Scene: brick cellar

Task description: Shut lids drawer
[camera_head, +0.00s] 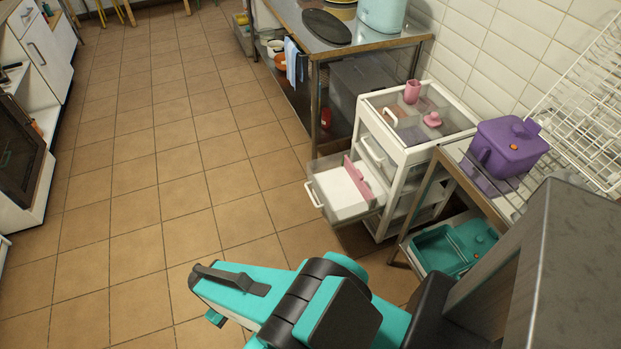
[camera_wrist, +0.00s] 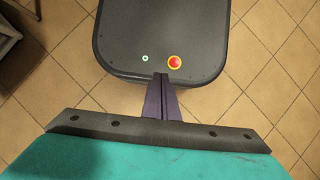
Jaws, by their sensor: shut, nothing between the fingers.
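A white drawer (camera_head: 338,212) stands pulled out from the white drawer cart (camera_head: 394,150), on its left side. It has a white front handle (camera_head: 314,194) and clear walls, and a pink piece (camera_head: 357,178) shows inside. Whether it is the lids drawer I cannot read from any label. Another drawer handle (camera_head: 372,150) sits above it, and that drawer looks closed. My gripper (camera_wrist: 162,88) is shut and empty in the wrist view, over my own base and the tiled floor. The drawer does not show in the wrist view. In the head view my arm is below and left of the drawer, apart from it.
A pink cup (camera_head: 412,91) and a pink lidded piece (camera_head: 432,119) are on the cart top. A steel table (camera_head: 345,44) is behind. Floor left of the drawer is clear.

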